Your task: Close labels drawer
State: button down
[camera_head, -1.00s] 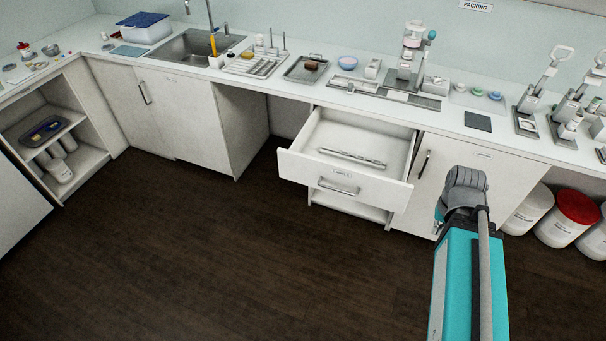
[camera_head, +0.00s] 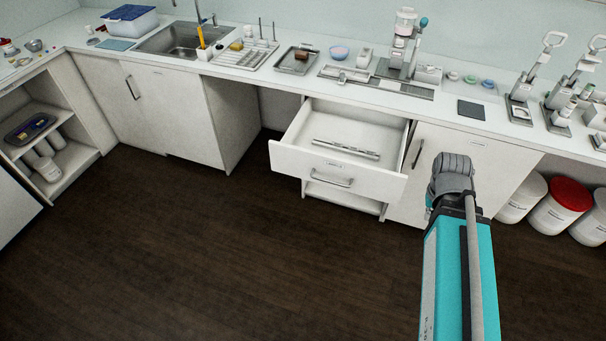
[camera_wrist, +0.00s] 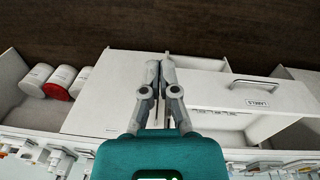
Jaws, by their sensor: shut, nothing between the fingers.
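The labels drawer (camera_head: 338,172) is white with a metal bar handle (camera_head: 331,180) and a small label. It is pulled out from the cabinet under the counter, and a flat metallic strip (camera_head: 346,149) lies inside it. In the wrist view the drawer front (camera_wrist: 250,95) shows at the right, upside down, with its handle and label. My gripper (camera_wrist: 160,62) is shut and empty in the wrist view, left of the drawer handle and apart from it. In the head view my arm stands right of the drawer, and the fingers are hidden behind it.
A closed cabinet door (camera_head: 440,180) is right of the drawer. White tubs, one with a red lid (camera_head: 570,193), stand under the counter at the right. An open shelf (camera_head: 40,140) is at the far left. The dark floor (camera_head: 200,260) before the drawer is clear.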

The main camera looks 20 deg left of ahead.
aim_at(304, 167)
jog(key=w+a+f+n+t+h+b, duration=0.35)
jog(key=w+a+f+n+b, duration=0.4)
jog(key=b, duration=0.45)
jog(key=w+a+f+n+t+h+b, duration=0.2)
jog(key=w+a+f+n+t+b, duration=0.35)
jog(key=a+f+n+b, duration=0.5)
jog(key=a+f+n+t+y+b, duration=0.2)
jog(key=a+n+b, duration=0.3)
jog(key=a, duration=0.4)
jog(key=s+a+f+n+t+y+b, duration=0.1)
jog(key=a+f+n+t+b, duration=0.1)
jog(key=a+n+b, duration=0.4)
jog(key=s+a+f+n+t+y+b, duration=0.1)
jog(key=a+n+t+b, duration=0.3)
jog(key=a+b, duration=0.4)
jog(key=a+f+n+y, duration=0.1)
jog(key=a, duration=0.3)
jog(key=shift+f+n+t+y+b, duration=0.25)
jog(key=shift+n+t+y+b, duration=0.05)
jog(key=shift+y, duration=0.05)
jog(key=shift+w, duration=0.15)
jog(key=w, duration=1.2)
jog(key=shift+w+d, duration=0.15)
jog(key=shift+w, duration=0.7)
